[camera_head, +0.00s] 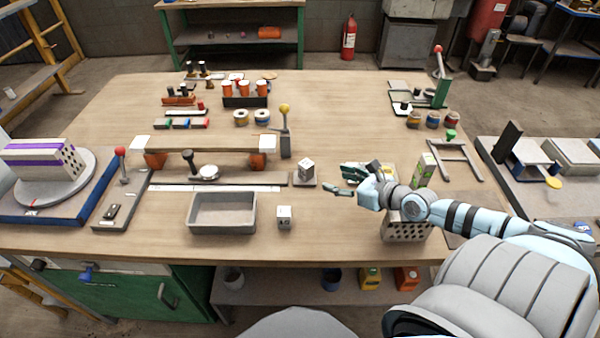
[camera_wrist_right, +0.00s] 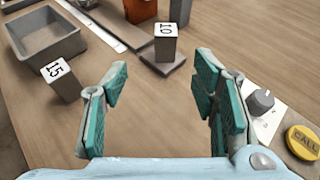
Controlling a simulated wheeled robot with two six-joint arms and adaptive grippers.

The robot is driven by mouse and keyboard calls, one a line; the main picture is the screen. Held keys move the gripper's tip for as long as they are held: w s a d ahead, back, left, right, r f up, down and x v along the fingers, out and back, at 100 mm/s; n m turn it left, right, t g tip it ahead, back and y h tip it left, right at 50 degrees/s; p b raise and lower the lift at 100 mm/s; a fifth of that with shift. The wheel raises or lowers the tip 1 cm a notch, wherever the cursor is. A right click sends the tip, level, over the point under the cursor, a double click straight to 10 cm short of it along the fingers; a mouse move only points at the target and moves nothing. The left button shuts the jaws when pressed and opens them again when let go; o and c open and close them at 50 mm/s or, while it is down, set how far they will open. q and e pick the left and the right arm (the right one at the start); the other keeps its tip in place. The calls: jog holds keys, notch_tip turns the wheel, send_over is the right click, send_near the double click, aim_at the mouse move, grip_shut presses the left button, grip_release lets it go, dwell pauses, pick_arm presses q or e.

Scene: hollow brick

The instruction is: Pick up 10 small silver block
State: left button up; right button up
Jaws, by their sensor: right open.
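The silver block marked 10 (camera_wrist_right: 165,46) stands upright on a small grey plate in the right wrist view. In the head view this block (camera_head: 306,169) is left of my right gripper (camera_head: 341,178). A second silver block, marked 15 (camera_wrist_right: 63,83), stands on the bare table and also shows in the head view (camera_head: 284,217). My right gripper also shows in the wrist view (camera_wrist_right: 160,85), with its teal-padded fingers spread and nothing between them. Block 10 lies beyond the fingertips, apart from them. My left gripper is not in view.
An empty grey tray (camera_head: 222,213) stands left of block 15. A holed brick (camera_head: 405,230) is partly hidden under my right arm. A yellow CALL button (camera_wrist_right: 303,142) is right of the gripper. Behind block 10 is a lever with a yellow knob (camera_head: 285,130).

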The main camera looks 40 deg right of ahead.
aim_at(311, 168)
jog(key=x, duration=0.2)
jog(key=shift+w+a, duration=0.1)
jog(key=shift+w, duration=0.3)
jog(key=b+x, duration=0.1)
jog(key=x, duration=0.4)
jog(key=shift+w+f, duration=0.3)
jog(key=shift+f, duration=0.05)
jog(key=shift+w+f+b, duration=0.1)
jog(key=shift+w+b, duration=0.25)
jog(key=x, duration=0.1)
jog(key=b+x, duration=0.2)
jog(key=x, duration=0.1)
jog(key=shift+w+d, duration=0.2)
jog(key=shift+d, duration=0.2)
jog(key=shift+w+a, duration=0.1)
jog(key=shift+w, duration=0.35)
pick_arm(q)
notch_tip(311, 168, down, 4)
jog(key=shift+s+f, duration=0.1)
pick_arm(e)
grip_shut()
